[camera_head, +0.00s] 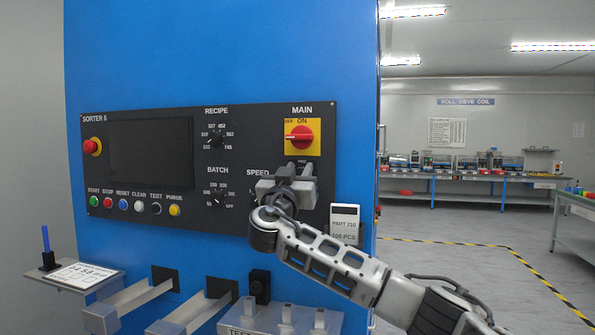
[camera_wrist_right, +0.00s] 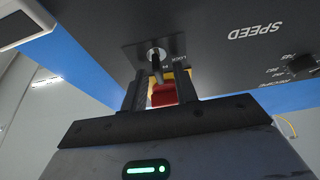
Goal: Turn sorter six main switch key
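The main switch (camera_head: 302,137) is a red rotary knob on a yellow plate at the upper right of the black Sorter 6 panel, under the label MAIN. Its handle lies roughly level, pointing toward OFF. My right gripper (camera_head: 291,172) is just below it, close to the panel, and hides the spot there. In the right wrist view, a round metal key lock (camera_wrist_right: 156,54) sits on a dark plate, with a slim dark key (camera_wrist_right: 157,70) sticking out. The two fingers of my right gripper (camera_wrist_right: 159,84) stand apart on either side of the key. The red knob shows behind.
The panel (camera_head: 150,205) also carries a screen, dials, a row of coloured buttons and a red emergency stop (camera_head: 92,147). A small card box (camera_head: 344,222) hangs to the right of the gripper. Chutes (camera_head: 185,312) and a test block (camera_head: 275,318) jut out below.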

